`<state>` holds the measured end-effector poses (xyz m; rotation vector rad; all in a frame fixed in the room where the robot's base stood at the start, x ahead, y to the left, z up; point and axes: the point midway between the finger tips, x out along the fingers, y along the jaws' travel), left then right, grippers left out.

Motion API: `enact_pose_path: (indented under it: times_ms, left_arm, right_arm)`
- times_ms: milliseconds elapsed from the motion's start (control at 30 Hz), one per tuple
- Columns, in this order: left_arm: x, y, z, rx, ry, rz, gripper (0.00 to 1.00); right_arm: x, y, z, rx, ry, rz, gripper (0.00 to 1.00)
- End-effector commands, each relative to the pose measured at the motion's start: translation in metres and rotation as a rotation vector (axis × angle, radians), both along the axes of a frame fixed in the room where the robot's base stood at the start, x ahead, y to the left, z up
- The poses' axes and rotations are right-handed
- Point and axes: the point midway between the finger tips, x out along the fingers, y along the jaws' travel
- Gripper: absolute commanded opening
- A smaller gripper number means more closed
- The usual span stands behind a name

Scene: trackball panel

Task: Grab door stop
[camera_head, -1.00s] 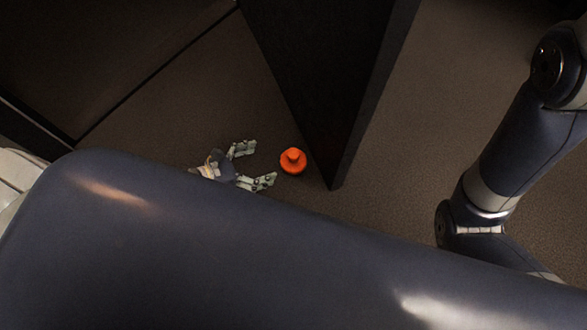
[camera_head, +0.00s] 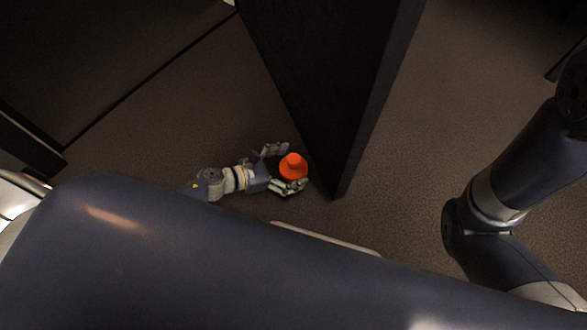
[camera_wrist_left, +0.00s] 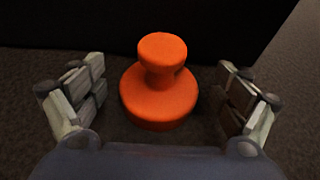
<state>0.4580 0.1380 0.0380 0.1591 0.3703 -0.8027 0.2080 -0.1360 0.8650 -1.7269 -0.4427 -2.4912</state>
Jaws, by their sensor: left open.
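The orange door stop (camera_head: 293,166) has a round base and a narrower knob on top. It stands upright on the floor next to the edge of the dark door. My left gripper (camera_head: 284,169) is open, with its fingers on either side of the door stop. In the left wrist view the door stop (camera_wrist_left: 160,92) sits between the two open fingers (camera_wrist_left: 160,100), with a gap on each side. The right gripper is not in view; only my right arm shows at the right of the head view.
The dark door panel (camera_head: 330,90) stands just beyond the door stop and fills the back of the left wrist view. Brown carpet (camera_head: 430,110) is clear to the right of it. A dark wall or panel (camera_head: 90,60) lies at the upper left.

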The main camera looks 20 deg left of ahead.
Motion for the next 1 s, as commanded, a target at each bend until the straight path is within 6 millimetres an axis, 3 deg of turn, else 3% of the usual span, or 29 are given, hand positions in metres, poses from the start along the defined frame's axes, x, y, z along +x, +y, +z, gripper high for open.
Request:
enact_pose_path:
  times_ms: [333, 600, 667, 1000]
  left_arm:
    - [0.006, -0.0062, -0.0033, 0.0, 0.001, 0.001, 0.9]
    - [0.0057, -0.0062, -0.0034, 0.0, 0.001, 0.0, 0.29]
    - [0.0069, -0.0068, -0.0012, -0.002, -0.002, 0.0, 0.19]
    - [0.0067, -0.0069, 0.0019, -0.002, -0.002, -0.001, 0.19]
  right_arm:
    - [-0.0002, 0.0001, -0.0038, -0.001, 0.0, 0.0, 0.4]
    - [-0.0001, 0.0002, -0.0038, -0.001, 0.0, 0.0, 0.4]
    - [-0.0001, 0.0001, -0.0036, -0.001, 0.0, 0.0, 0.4]
    - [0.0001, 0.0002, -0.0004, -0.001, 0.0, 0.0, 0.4]
